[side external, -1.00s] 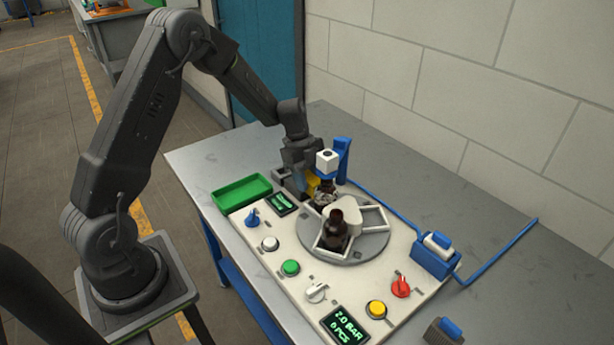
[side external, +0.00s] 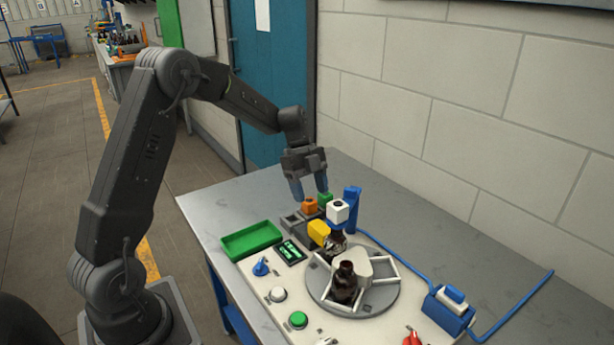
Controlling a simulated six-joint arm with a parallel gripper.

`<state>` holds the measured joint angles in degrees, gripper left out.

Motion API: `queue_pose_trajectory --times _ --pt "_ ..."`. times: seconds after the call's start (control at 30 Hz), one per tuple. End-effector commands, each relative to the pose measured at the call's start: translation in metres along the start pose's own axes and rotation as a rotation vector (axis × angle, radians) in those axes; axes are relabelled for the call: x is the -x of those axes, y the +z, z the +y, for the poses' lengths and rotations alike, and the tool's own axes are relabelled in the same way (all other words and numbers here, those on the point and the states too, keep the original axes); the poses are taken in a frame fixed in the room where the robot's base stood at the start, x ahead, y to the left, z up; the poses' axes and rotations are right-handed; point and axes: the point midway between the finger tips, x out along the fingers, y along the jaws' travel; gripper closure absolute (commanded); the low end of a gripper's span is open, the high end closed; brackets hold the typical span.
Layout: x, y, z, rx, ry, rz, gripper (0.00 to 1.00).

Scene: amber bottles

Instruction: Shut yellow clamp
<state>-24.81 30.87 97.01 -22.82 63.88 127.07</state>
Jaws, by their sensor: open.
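The yellow clamp (side external: 319,232) is a small block on the far edge of the turntable, beside a dark bottle (side external: 336,245) that stands under a white head (side external: 338,212). I cannot tell whether the clamp touches this bottle or is shut. My gripper (side external: 309,194) is open and empty, its two blue-grey fingers pointing down. It is above and behind the clamp, apart from it, over or near the orange block (side external: 310,206) and green block (side external: 325,200). A second amber bottle (side external: 345,284) stands upright in the front of the turntable (side external: 343,308).
A blue post (side external: 352,199) rises beside the white head. A green tray (side external: 251,240), a small display (side external: 290,252) and several knobs and buttons lie left and in front. A blue unit (side external: 448,309) with a hose sits at right. The grey table is bare along the wall.

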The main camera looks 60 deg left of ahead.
Motion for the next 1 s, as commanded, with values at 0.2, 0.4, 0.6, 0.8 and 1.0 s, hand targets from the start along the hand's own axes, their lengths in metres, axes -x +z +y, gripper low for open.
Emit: queue_pose_trajectory --times 0.2,0.4,0.6,0.8,1.0 --pt "0.03 0.0 0.0 0.0 -0.001 0.0 0.38" --pt "0.037 0.0 0.0 0.0 0.001 0.0 0.38" --pt "0.037 0.0 0.0 0.0 0.001 0.0 0.38" --pt "0.047 -0.019 0.009 0.069 -0.013 -0.033 0.38" --pt "0.073 -0.08 0.05 0.352 -0.1 -0.134 0.38"
